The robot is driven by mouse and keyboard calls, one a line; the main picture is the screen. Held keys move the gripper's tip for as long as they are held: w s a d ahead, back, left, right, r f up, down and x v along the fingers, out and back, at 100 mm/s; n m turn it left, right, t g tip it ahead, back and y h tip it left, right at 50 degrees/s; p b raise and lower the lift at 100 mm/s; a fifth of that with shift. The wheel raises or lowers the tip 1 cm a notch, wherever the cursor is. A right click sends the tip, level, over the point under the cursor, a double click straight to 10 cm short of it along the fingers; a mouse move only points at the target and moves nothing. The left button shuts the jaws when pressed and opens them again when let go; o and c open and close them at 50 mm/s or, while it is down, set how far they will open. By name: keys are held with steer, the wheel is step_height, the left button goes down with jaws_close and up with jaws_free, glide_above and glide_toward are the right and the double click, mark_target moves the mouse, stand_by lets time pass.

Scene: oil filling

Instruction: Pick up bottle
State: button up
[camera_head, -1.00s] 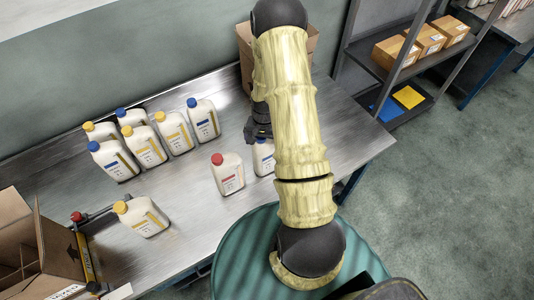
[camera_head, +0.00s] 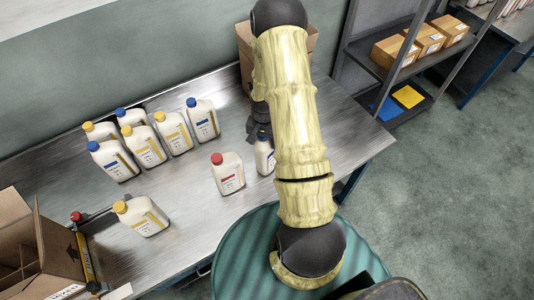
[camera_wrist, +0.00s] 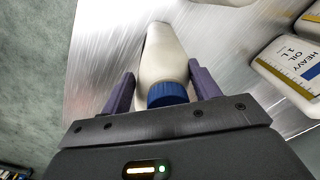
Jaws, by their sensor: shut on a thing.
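A white bottle with a blue cap (camera_wrist: 166,60) is between the two fingers of my gripper (camera_wrist: 160,88) in the wrist view. My gripper is shut on it. In the head view the same bottle (camera_head: 264,156) shows at the right of a red-capped bottle (camera_head: 228,174), partly hidden by my arm. My gripper (camera_head: 258,130) is also mostly hidden there. I cannot tell whether the held bottle still touches the table.
Several white bottles with blue and yellow caps (camera_head: 174,132) stand in a group at the left on the metal table (camera_head: 190,215). A yellow-capped bottle (camera_head: 141,215) stands nearer. Open cardboard boxes stand at the left front (camera_head: 40,250) and behind my arm (camera_head: 244,50).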

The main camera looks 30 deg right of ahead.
steer(key=shift+r, duration=0.3)
jaws_close()
steer(key=shift+r+b, duration=1.8)
steer(key=shift+r, duration=2.95)
